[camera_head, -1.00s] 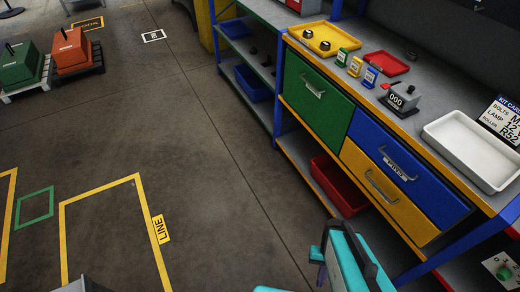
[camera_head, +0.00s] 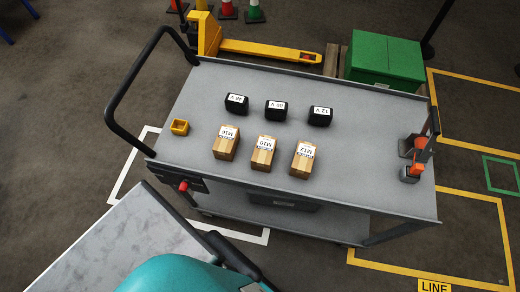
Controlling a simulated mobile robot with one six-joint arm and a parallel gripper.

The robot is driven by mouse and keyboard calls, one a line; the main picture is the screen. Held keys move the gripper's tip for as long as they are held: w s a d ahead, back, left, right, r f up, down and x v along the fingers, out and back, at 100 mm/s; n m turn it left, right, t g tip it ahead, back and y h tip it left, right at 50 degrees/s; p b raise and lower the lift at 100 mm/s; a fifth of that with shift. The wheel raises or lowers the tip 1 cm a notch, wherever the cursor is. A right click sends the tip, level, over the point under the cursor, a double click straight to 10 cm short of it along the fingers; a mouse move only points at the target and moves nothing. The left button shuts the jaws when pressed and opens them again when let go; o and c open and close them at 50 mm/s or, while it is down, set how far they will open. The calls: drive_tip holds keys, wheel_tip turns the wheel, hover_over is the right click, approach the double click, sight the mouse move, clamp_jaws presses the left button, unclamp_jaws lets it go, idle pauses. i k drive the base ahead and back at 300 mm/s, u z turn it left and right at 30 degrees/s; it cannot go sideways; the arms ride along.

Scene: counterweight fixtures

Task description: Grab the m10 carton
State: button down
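The M10 carton (camera_head: 263,154) is a small brown box with a white label on top. It stands in the middle of a row of three similar cartons on a grey cart top (camera_head: 370,170). The carton on its left (camera_head: 226,143) has a label that seems to read M16, and the carton on its right (camera_head: 302,160) reads M12. Small gaps separate them. My gripper is not in view; only teal and dark parts of my own body show at the bottom edge.
Three black labelled blocks (camera_head: 276,111) stand behind the cartons. The cart's black push handle (camera_head: 118,92) rises at the left. A green box (camera_head: 385,62) stands behind.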

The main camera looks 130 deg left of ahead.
sight(262, 160)
drive_tip(key=z, duration=0.6)
drive_tip(key=k, duration=0.2)
drive_tip(key=u, duration=2.65)
drive_tip(key=k, duration=0.2)
drive_tip(key=u, duration=2.2)
drive_tip(key=k, duration=0.3)
drive_tip(key=u, duration=0.05)
